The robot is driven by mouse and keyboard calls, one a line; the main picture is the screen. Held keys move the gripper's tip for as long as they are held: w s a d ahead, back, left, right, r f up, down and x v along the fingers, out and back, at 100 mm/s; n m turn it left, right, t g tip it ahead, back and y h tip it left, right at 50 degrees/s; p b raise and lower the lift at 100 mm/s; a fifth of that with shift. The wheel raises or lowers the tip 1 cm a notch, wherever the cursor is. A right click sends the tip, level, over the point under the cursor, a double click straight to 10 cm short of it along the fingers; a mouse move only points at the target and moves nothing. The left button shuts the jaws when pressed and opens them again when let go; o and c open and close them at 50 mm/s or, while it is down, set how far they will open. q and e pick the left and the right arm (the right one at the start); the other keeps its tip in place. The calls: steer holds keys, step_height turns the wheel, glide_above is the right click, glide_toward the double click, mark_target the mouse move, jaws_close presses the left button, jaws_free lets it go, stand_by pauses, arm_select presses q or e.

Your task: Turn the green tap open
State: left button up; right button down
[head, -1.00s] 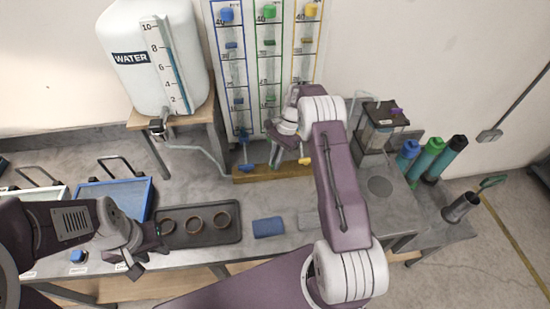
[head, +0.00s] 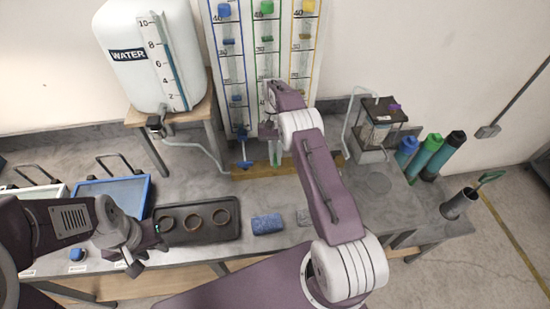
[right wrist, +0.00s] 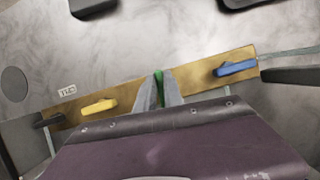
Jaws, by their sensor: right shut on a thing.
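In the right wrist view, the green tap (right wrist: 159,86) shows as a narrow green handle between the grey fingers of my right gripper (right wrist: 160,90). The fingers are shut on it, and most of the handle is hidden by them. In the head view my right gripper (head: 271,135) is low in front of the green-marked column (head: 267,40), above the wooden tap board (head: 250,172). My arm covers most of the green tap there. My left gripper (head: 143,252) hangs at the lower left, by the dark tray; its jaw opening is unclear.
A blue tap (right wrist: 236,68) and a yellow tap (right wrist: 98,106) sit on the board on either side of the green one. A dark tray (head: 197,232) with several rings, a blue sponge (head: 267,224) and a water tank (head: 150,55) stand nearby.

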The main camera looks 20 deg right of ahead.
mark_target(276, 159)
steer(key=shift+w+d+n, duration=0.1)
steer(key=shift+n, duration=0.5)
steer(key=c, duration=1.5)
jaws_free()
steer(key=shift+o, duration=0.2)
step_height(276, 159, up, 4)
steer(key=shift+r+b, duration=0.1)
steer(key=shift+b, duration=0.55)
steer(key=s+d+r+b, duration=0.3)
steer(key=s+d+r, duration=0.3)
steer(key=s, duration=0.3)
steer(key=shift+s+d+r, duration=0.2)
steer(key=shift+s+r, duration=0.15)
